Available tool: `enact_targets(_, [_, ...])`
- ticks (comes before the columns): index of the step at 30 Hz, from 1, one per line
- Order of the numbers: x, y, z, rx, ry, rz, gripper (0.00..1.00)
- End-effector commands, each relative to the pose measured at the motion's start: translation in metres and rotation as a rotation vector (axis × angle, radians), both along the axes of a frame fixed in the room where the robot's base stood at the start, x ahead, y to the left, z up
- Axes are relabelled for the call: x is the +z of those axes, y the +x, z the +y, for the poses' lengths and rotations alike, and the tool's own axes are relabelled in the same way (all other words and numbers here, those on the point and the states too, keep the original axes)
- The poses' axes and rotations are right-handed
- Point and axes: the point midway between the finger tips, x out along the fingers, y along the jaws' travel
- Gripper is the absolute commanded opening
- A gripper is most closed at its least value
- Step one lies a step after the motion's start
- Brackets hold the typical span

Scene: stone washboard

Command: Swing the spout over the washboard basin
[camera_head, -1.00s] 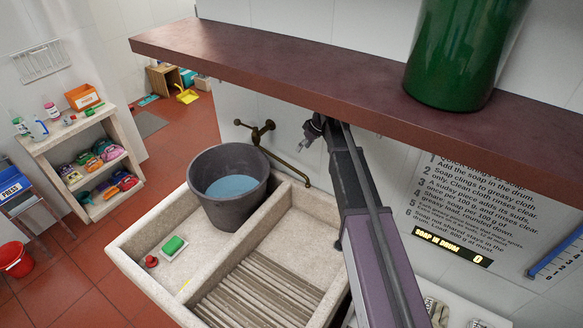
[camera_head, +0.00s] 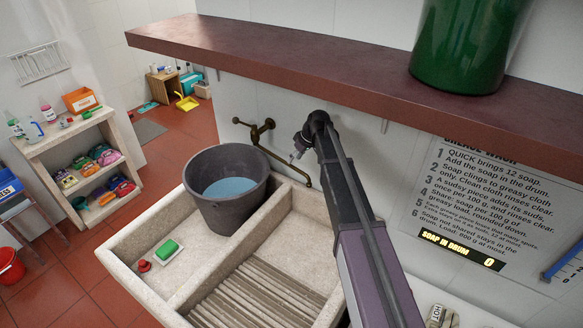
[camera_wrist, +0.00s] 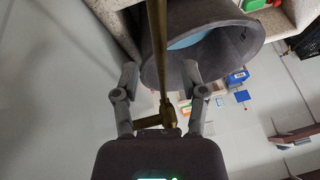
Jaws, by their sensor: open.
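The brass spout (camera_head: 285,162) runs from the wall tap (camera_head: 262,129) to the right along the wall, and its bent tip is above the back of the washboard basin (camera_head: 308,224). The basin has a ridged stone washboard (camera_head: 262,291). My gripper (camera_head: 297,150) is near the spout and partly hidden by my arm. In the wrist view, the spout (camera_wrist: 157,45) runs between the two spread fingers of my gripper (camera_wrist: 159,72), with gaps on both sides. I cannot tell its depth relative to the fingertips exactly.
A grey bucket (camera_head: 227,187) of water stands in the left basin, beside the divider. Green soap (camera_head: 167,247) and a red item (camera_head: 144,265) lie at the front left. A dark red shelf (camera_head: 300,66) with a green container (camera_head: 459,45) overhangs my arm.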

Motion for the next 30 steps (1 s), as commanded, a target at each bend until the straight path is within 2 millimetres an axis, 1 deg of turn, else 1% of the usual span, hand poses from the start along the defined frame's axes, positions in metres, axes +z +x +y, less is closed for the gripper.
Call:
enact_targets(1, [-0.008,0.001,0.002,0.0,0.0,0.0,0.55])
enact_targets(9, [-0.023,0.003,0.009,-0.001,0.0,0.0,0.55])
enact_targets(15, [-0.027,0.004,0.011,-0.001,0.0,0.0,0.55])
enact_targets(25, [-0.027,0.004,0.011,-0.001,-0.001,0.0,0.55])
enact_targets(26, [-0.027,0.004,0.011,-0.001,-0.001,0.0,0.52])
enact_targets(27, [-0.027,0.004,0.011,-0.001,-0.001,0.0,0.4])
enact_targets(29, [-0.027,0.004,0.011,-0.001,-0.001,0.0,0.23])
enact_targets(30, [-0.027,0.004,0.011,-0.001,-0.001,0.0,0.11])
